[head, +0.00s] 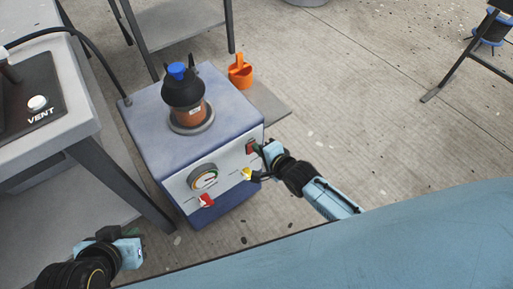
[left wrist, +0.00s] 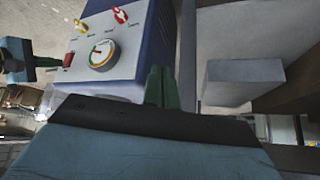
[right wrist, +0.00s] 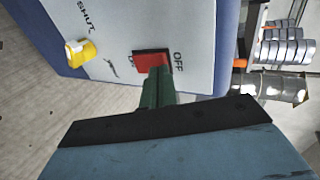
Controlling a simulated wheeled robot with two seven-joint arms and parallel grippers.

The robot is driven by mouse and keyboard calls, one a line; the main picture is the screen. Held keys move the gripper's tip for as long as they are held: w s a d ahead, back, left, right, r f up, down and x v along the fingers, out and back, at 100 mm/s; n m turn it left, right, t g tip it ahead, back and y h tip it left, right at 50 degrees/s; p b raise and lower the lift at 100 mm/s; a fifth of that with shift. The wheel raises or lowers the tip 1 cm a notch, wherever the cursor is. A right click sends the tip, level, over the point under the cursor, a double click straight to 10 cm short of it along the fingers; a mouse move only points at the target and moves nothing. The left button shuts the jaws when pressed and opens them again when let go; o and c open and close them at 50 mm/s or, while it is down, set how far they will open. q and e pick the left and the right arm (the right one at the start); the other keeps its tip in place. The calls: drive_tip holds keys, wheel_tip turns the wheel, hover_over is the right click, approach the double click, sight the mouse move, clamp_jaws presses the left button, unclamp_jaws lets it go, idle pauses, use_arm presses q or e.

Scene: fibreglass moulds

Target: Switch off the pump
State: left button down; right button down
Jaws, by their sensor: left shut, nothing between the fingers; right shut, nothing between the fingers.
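The pump (head: 185,135) is a blue-grey box with a pale front panel, standing on the floor at centre left. Its red rocker switch (right wrist: 151,61) sits beside an OFF label in the right wrist view. My right gripper (right wrist: 158,75) is shut with its green fingertips at the switch, touching it or very close. In the head view the right gripper (head: 262,150) is at the panel's right end and partly covers the switch. My left gripper (head: 132,240) is shut and empty, low at the left. In the left wrist view its green fingers (left wrist: 162,75) are beside the pump.
A round gauge (head: 203,178), a red knob (head: 205,200) and a yellow knob (head: 245,174) are on the front panel. A black-topped bottle (head: 183,95) stands on the pump. A grey bench (head: 95,105) with a VENT button is at left. An orange cup (head: 240,75) stands behind.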

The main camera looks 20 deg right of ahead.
use_arm(q)
drive_tip(key=shift+s+a+f+g, duration=0.4)
drive_tip(key=shift+s+f, duration=0.05)
drive_tip(key=shift+f, duration=0.05)
drive_tip(key=shift+r, duration=0.1)
drive_tip(key=shift+r+p, duration=0.9)
drive_tip(key=shift+r, duration=0.05)
